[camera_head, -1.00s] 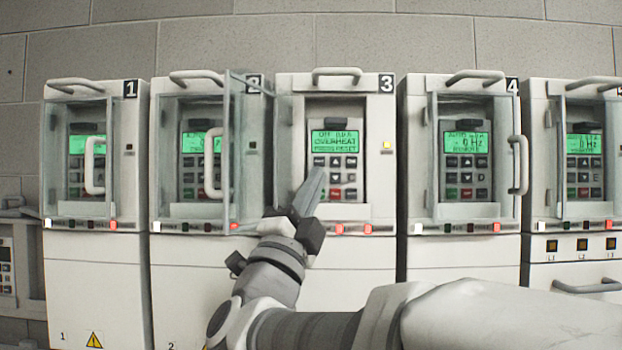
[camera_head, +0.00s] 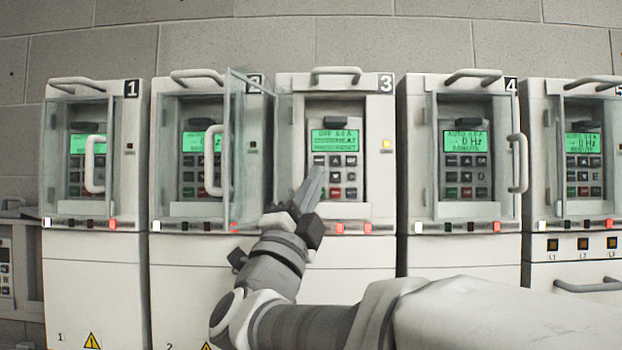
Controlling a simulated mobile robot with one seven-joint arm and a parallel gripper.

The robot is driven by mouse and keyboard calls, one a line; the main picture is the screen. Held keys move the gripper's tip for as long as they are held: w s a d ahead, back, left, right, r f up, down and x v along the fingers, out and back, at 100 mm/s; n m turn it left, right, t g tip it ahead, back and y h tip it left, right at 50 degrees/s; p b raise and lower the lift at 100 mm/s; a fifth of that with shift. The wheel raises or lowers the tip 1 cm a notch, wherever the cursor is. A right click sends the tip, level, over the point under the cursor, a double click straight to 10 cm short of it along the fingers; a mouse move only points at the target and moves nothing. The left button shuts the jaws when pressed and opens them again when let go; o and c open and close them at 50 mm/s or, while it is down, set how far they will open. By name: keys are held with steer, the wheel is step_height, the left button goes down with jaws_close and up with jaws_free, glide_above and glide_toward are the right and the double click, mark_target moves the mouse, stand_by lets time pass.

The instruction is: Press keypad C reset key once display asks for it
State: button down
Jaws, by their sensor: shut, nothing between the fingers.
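Keypad C (camera_head: 344,176) seems to be the one in cabinet 3 (camera_head: 385,190), since the keypads to its right carry D and E; its own letter is not readable. Its green display (camera_head: 335,141) reads OFF, OVERHEAT and a last line that looks like PRESS RESET. My gripper (camera_head: 318,172) is shut and empty. Its tip overlaps the left side of the keypad in the picture and hides the lower left keys. I cannot tell whether it touches. Which key is reset is too small to read.
A clear door (camera_head: 252,150) stands swung out left of cabinet 3, close to my gripper. Cabinets 1 (camera_head: 92,262), 2 (camera_head: 185,265) and 4 (camera_head: 460,252) have clear covers with handles over their keypads. An amber lamp (camera_head: 387,144) is lit on cabinet 3.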

steer(key=shift+w, duration=0.2)
stand_by(0.5)
steer(key=shift+s+f+b, duration=0.15)
steer(key=shift+s+b, duration=0.45)
steer(key=shift+b, duration=0.25)
steer(key=shift+s, duration=0.2)
steer(key=s+b, duration=0.3)
steer(key=s, duration=0.2)
steer(key=shift+a, duration=0.1)
steer(key=shift+w+n, duration=0.1)
steer(key=shift+n, duration=0.2)
